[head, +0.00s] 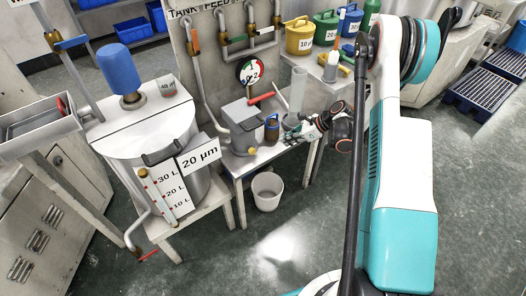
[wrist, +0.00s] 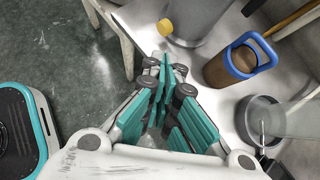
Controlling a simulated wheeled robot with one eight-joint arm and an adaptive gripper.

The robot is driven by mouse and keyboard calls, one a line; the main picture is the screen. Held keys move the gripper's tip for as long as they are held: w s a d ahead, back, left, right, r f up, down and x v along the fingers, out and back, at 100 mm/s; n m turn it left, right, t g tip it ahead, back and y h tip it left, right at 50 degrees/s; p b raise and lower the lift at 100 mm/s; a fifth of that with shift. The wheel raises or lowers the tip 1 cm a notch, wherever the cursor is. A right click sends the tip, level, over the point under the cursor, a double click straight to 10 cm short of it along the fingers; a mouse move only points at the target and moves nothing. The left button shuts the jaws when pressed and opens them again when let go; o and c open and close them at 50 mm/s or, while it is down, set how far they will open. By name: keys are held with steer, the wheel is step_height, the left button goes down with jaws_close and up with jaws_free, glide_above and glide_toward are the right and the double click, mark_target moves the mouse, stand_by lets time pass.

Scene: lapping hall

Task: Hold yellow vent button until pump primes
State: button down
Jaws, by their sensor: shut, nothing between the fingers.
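The yellow vent button (head: 253,151) sits low on the front of the grey pump (head: 238,128) on the small table. In the wrist view the yellow button (wrist: 165,26) sticks out from the grey pump body (wrist: 203,18), beyond my fingertips. My gripper (head: 292,137) is right of the pump, over the table's right part. In the wrist view my gripper (wrist: 168,66) has its fingertips together with nothing between them. A visible gap separates them from the button, so they do not touch it.
A brown jar with a blue handle (wrist: 235,62) stands right of the fingers, close to the pump. A clear cylinder (wrist: 292,118) is further right. A white bucket (head: 267,190) is on the floor below. The tank (head: 150,150) stands left of the pump.

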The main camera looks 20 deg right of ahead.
mark_target(252, 151)
steer(key=b+x, duration=0.5)
steer(key=x, duration=0.8)
steer(key=shift+w+a+f, duration=0.2)
steer(key=shift+a+f, duration=0.1)
steer(key=shift+a, duration=0.05)
steer(key=shift+w+a+f, duration=0.2)
steer(key=shift+w+a, duration=0.2)
steer(key=shift+w, duration=0.35)
steer(key=shift+a, duration=0.2)
stand_by(2.2)
